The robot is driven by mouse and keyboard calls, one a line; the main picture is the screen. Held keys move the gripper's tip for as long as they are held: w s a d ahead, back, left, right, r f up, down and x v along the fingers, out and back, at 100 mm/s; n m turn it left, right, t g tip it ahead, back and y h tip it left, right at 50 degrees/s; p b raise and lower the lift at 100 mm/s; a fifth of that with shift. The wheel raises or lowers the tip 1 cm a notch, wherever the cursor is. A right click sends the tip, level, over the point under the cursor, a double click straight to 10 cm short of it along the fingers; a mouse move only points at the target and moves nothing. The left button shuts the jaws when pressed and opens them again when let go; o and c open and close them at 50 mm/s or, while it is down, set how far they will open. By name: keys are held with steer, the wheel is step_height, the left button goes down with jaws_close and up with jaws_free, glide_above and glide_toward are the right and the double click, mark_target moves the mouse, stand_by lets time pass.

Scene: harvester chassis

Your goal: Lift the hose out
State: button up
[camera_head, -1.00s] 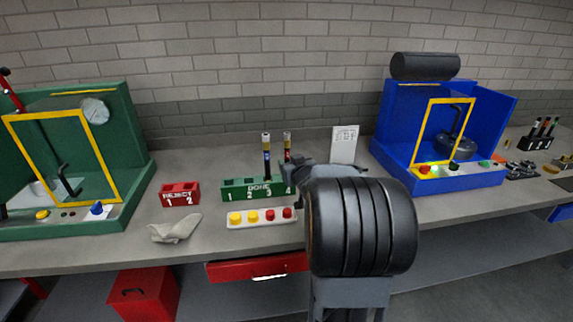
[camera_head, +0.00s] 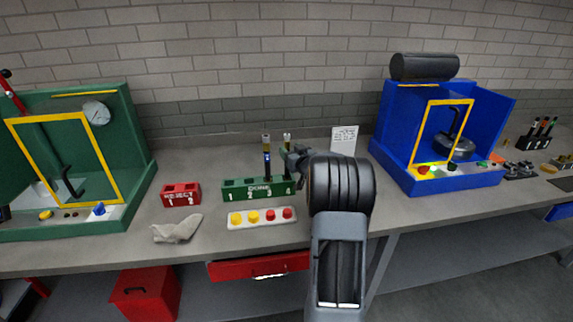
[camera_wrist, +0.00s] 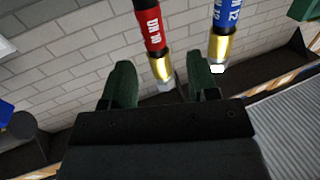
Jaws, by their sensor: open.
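Two upright hoses stand at the green rack marked DONE (camera_head: 258,188). The left hose (camera_head: 267,163) has a blue band; the right hose (camera_head: 287,139) is partly hidden by my gripper (camera_head: 294,156), which is close beside it. In the wrist view, a red-labelled hose (camera_wrist: 150,27) with a brass end reaches down to the gap between the fingers of my gripper (camera_wrist: 161,82). A blue-labelled hose (camera_wrist: 226,18) with a brass end is right of it, beyond the right finger. My gripper is open; contact with a hose cannot be told.
A red REJECT block (camera_head: 181,194), a tray of yellow and red buttons (camera_head: 262,218) and a cloth (camera_head: 177,229) lie left and in front of the rack. A white card (camera_head: 344,140) stands behind. A green machine (camera_head: 130,140) is left, a blue one (camera_head: 395,140) right.

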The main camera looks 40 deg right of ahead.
steer(key=shift+w+d+p, duration=0.2)
steer(key=shift+w+p, duration=0.3)
steer(key=shift+w, duration=0.8)
steer(key=shift+w+d+p, duration=0.2)
steer(key=shift+w+p, duration=0.3)
steer(key=shift+w, duration=0.75)
steer(key=shift+c, duration=0.2)
jaws_close()
steer(key=shift+r, duration=0.1)
